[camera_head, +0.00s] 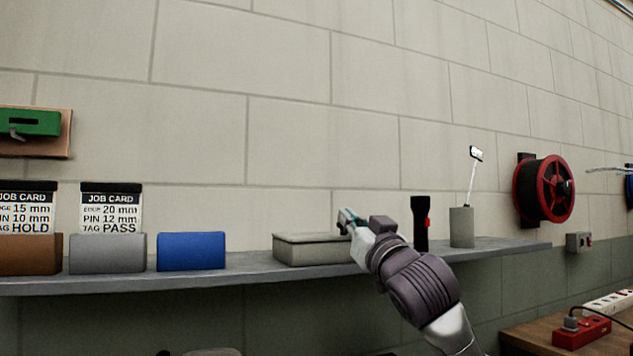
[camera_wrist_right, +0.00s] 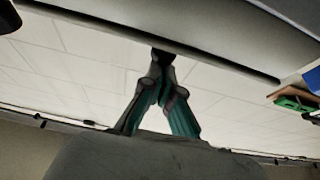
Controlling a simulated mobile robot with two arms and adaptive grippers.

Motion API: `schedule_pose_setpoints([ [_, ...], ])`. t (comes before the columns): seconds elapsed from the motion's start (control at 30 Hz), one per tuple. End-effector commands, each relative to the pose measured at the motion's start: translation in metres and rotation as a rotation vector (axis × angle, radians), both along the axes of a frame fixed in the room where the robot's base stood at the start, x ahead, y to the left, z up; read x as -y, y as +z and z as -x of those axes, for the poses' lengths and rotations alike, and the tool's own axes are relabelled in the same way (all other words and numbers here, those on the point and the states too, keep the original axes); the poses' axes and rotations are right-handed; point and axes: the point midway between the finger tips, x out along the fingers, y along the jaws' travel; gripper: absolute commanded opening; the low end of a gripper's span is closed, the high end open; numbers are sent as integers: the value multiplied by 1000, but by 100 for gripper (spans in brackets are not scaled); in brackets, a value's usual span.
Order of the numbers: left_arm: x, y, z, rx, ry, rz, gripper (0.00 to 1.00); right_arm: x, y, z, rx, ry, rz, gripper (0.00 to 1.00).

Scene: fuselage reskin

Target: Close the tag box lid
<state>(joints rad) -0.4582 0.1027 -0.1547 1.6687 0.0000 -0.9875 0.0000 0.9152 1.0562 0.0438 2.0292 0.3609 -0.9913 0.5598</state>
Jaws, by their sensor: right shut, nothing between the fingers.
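The grey-beige tag box (camera_head: 312,253) stands on the shelf in the head view. Its lid (camera_head: 310,237) lies flat over the body with a thin dark seam below it; I cannot tell whether it is fully seated. My right gripper (camera_head: 345,217) is at the box's right end, about lid height or slightly above. In the right wrist view its fingers (camera_wrist_right: 161,72) meet at the tips with nothing between them. I cannot tell whether they touch the lid. The box's right end is partly hidden by my right arm. My left gripper is out of view.
The shelf (camera_head: 120,279) also holds a blue block (camera_head: 191,251), a grey block (camera_head: 107,253) and a brown block (camera_head: 30,254) on the left. A black torch (camera_head: 420,222) and a grey cylinder (camera_head: 461,227) with a mirror stand right of my gripper.

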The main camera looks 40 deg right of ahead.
Motion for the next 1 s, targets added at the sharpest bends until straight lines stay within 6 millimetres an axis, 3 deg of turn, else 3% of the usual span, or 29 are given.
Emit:
schedule_pose_setpoints([
  [0.23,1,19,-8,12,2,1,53,0,-4,1,18,-2,5,0],
  [0.77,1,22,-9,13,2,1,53,0,-4,1,19,-2,5,0],
  [1.0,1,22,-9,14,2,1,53,-8,-17,25,15,0,8,0],
])
